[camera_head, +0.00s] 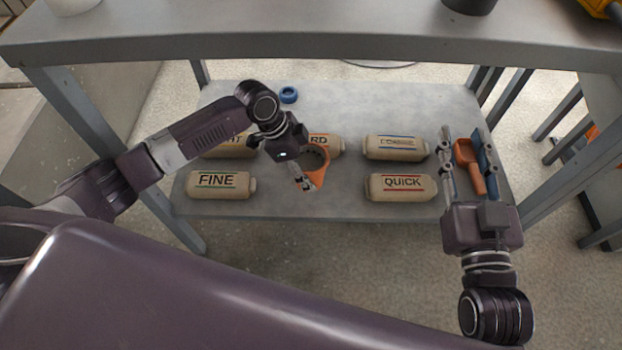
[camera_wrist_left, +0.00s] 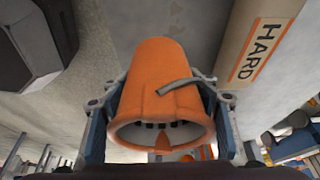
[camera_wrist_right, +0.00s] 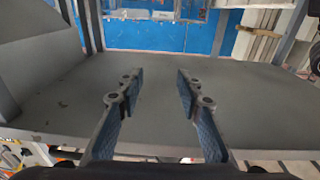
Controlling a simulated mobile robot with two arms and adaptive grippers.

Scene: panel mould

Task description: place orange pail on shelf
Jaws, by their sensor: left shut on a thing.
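The orange pail (camera_head: 316,172) is over the lower shelf (camera_head: 330,205) in the head view, partly hidden by my left gripper (camera_head: 304,184). In the left wrist view the pail (camera_wrist_left: 160,85) fills the middle, between the fingers of my left gripper (camera_wrist_left: 158,120), which is shut on it. The pail is tilted; I cannot tell whether it touches the shelf. My right gripper (camera_head: 464,165) is open with its fingers apart at the right of the head view. In the right wrist view nothing is between the fingers of my right gripper (camera_wrist_right: 158,95).
Several labelled beige bags lie on the lower shelf: FINE (camera_head: 220,186), QUICK (camera_head: 400,187), one with a blue stripe (camera_head: 395,148) and HARD (camera_wrist_left: 262,48), beside the pail. A blue ring (camera_head: 288,95) lies at the back. An orange scoop (camera_head: 469,165) lies right.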

